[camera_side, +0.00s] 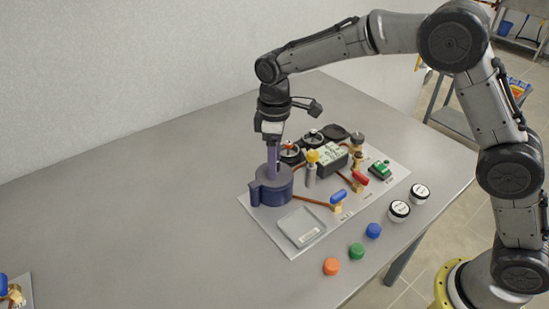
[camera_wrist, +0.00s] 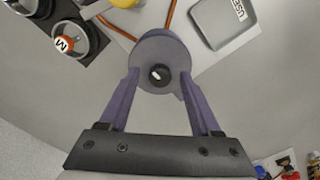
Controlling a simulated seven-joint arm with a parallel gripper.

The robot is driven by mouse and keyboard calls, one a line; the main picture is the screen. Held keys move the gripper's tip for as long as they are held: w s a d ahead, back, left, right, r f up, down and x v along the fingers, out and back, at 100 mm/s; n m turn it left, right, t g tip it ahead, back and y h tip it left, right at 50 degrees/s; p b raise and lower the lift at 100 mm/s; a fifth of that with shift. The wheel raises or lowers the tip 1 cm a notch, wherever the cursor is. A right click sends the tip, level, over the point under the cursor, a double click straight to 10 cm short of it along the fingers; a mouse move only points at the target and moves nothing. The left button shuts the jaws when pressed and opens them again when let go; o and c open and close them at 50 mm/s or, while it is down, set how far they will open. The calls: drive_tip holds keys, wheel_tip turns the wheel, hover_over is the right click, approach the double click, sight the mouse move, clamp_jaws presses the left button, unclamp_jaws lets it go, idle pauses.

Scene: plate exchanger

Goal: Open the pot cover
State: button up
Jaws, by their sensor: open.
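The pot (camera_side: 272,190) is a dark blue-purple cylinder at the left corner of the grey-white panel, with its cover (camera_side: 271,178) on top. In the wrist view the round cover (camera_wrist: 150,55) shows from above, with a dark round knob (camera_wrist: 159,75) in its middle. My gripper (camera_side: 272,160) points straight down over the pot. In the wrist view the two purple fingers of my gripper (camera_wrist: 160,83) are apart, one on each side of the knob. Whether they touch the cover I cannot tell.
On the panel (camera_side: 280,243) are a square tray (camera_side: 302,227), a blue-handled valve (camera_side: 338,196), a red-handled valve (camera_side: 360,178), a yellow knob (camera_side: 313,156) and black gauges. Orange (camera_side: 331,266), green (camera_side: 357,250) and blue (camera_side: 373,230) caps lie in front. The table's left side is mostly clear.

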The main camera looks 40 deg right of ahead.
clamp_jaws()
idle(1.3)
